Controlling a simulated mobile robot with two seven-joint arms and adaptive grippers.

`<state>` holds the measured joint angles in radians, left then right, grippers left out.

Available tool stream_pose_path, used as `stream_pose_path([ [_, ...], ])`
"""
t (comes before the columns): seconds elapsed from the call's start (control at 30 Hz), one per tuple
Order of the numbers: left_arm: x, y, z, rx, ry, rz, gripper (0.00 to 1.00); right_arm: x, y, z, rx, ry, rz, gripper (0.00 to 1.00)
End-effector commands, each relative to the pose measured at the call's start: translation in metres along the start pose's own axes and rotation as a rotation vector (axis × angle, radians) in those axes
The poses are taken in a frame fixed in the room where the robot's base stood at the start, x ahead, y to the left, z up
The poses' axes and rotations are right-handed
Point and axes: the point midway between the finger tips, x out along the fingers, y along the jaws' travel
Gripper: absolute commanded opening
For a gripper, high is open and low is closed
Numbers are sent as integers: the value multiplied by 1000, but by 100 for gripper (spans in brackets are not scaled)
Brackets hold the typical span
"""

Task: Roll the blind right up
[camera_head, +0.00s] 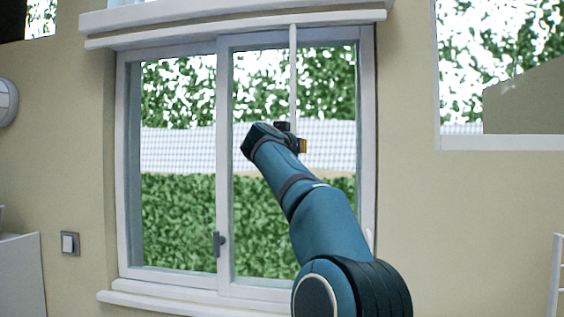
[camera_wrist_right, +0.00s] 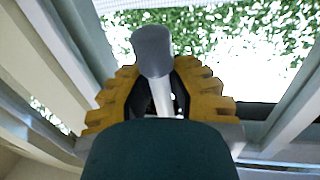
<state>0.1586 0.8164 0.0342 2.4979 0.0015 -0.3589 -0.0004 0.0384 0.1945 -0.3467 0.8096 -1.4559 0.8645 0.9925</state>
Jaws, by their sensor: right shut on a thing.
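The blind's white headbox (camera_head: 235,28) runs across the top of the window. No blind cloth can be made out over the glass below it. A thin white rod (camera_head: 294,75) hangs from the headbox, right of the window's middle. My right gripper (camera_head: 293,138) is at the lower end of this rod, in front of the right pane. In the right wrist view, its yellow fingers (camera_wrist_right: 158,100) are shut around the pale rod (camera_wrist_right: 165,97), beside a grey cylindrical end piece (camera_wrist_right: 152,52). My forearm hides part of the grip. My left gripper is out of view.
The window frame (camera_head: 223,180) has a dark handle (camera_head: 218,243) and a sill (camera_head: 180,303) below. Hedge and a pale gridded band show through the glass. A wall switch (camera_head: 69,244) is at left. A second window opening (camera_head: 500,142) is at right.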

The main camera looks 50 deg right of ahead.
Motion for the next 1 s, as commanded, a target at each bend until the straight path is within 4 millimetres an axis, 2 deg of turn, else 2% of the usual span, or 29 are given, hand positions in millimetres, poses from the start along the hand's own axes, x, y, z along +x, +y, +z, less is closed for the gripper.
stream_pose_path([
  [0.03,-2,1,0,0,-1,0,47,-2,2,-7,2,2,-4,0],
  [0.2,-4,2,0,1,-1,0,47,-3,7,-13,1,1,-5,0],
  [0.53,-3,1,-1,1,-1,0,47,-3,7,-13,1,0,-4,0],
  [0.57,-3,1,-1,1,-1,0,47,-3,7,-13,0,0,-4,22],
  [0.6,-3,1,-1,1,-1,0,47,-3,7,-13,0,0,-4,36],
  [0.67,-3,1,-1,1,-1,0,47,-3,7,-12,0,0,-4,57],
  [1.0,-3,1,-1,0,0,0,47,-4,8,-12,-1,-1,-2,58],
])
